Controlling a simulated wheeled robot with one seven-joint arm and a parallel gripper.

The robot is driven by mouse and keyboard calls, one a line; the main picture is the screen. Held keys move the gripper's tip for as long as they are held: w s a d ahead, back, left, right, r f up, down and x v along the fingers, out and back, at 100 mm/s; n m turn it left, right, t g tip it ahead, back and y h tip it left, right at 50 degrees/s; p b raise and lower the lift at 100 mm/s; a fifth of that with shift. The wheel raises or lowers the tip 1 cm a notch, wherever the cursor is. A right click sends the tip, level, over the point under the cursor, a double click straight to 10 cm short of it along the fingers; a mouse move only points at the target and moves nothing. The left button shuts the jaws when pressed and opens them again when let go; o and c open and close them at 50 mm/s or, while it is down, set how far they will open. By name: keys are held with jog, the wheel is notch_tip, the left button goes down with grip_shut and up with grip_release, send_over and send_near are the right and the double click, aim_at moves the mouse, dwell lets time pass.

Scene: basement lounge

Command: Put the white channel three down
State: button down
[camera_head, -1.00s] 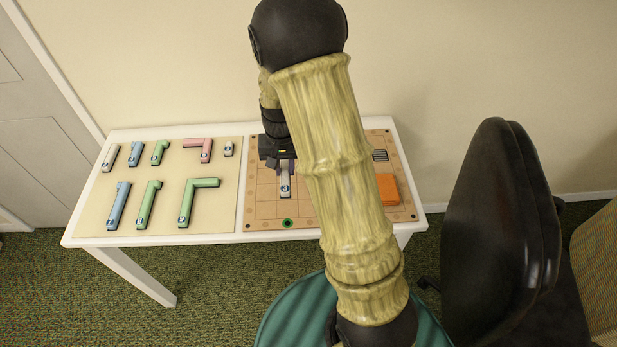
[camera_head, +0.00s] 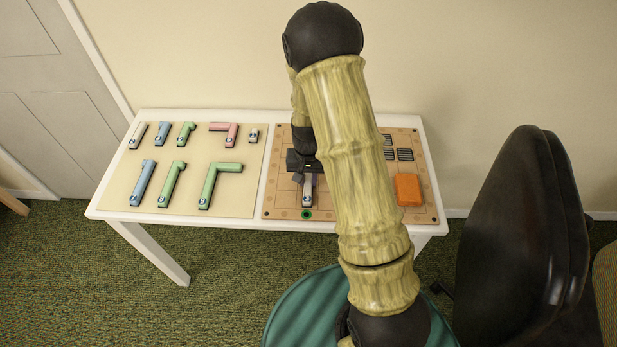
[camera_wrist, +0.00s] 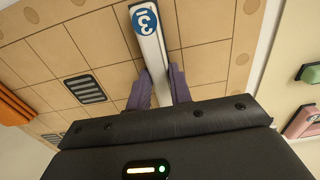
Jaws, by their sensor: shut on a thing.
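The white channel three (camera_head: 308,193) is a narrow white bar with a blue label reading 3 at its near end. My gripper (camera_head: 307,176) is shut on it over the gridded tan board (camera_head: 285,200). In the wrist view the purple fingers of my gripper (camera_wrist: 163,85) close on both sides of the channel (camera_wrist: 152,45), and its numbered end points away from them. The labelled end lies just behind a green ring (camera_head: 306,214) at the board's front edge. I cannot tell whether the channel touches the board.
An orange block (camera_head: 408,190) stands on the board's right side, with dark slotted grilles (camera_head: 404,154) behind it. A beige mat (camera_head: 140,200) on the left holds several coloured channels. A black chair (camera_head: 515,230) stands right of the white table. My arm hides the board's middle.

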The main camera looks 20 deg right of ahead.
aim_at(309, 181)
jog(key=c, duration=1.3)
grip_release()
jog(key=shift+o, duration=0.2)
notch_tip(309, 181, up, 12)
